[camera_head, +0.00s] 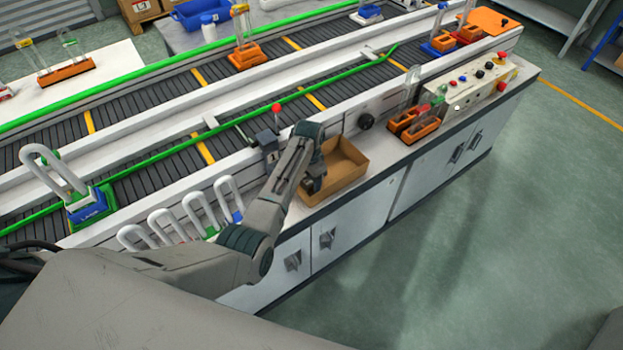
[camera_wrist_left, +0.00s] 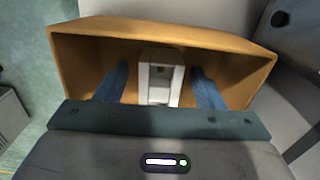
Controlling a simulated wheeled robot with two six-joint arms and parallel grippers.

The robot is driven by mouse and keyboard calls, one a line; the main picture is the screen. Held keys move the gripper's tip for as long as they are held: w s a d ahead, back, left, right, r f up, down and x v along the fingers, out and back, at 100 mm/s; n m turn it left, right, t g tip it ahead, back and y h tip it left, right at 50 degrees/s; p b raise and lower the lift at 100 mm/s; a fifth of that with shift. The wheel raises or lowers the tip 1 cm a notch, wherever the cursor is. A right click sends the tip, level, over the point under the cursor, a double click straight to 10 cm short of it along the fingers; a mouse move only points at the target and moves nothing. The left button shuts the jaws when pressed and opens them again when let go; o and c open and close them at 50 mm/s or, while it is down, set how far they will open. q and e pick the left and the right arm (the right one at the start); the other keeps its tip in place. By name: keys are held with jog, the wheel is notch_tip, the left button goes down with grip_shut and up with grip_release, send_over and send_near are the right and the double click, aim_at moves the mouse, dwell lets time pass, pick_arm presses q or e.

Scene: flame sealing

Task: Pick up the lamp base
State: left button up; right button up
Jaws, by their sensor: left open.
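The lamp base (camera_wrist_left: 160,72), a white piece with a grey slot, sits inside a brown open box (camera_wrist_left: 85,55) in the left wrist view. My left gripper (camera_wrist_left: 160,88) is open, with one blue finger on each side of the lamp base; I cannot tell whether they touch it. In the head view my left gripper (camera_head: 314,184) reaches down into the left part of the box (camera_head: 348,166) on the counter. The lamp base is hidden there by the gripper and box wall. My right gripper is not in view.
Several white U-shaped tubes (camera_head: 195,212) stand left of the box. A conveyor (camera_head: 180,170) with green rails runs behind it. Orange holders (camera_head: 415,128) and a control panel (camera_head: 470,90) stand to the right. The box walls surround the gripper closely.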

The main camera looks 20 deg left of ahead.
pick_arm(q)
jog(key=c, duration=1.1)
jog(key=shift+r, duration=0.1)
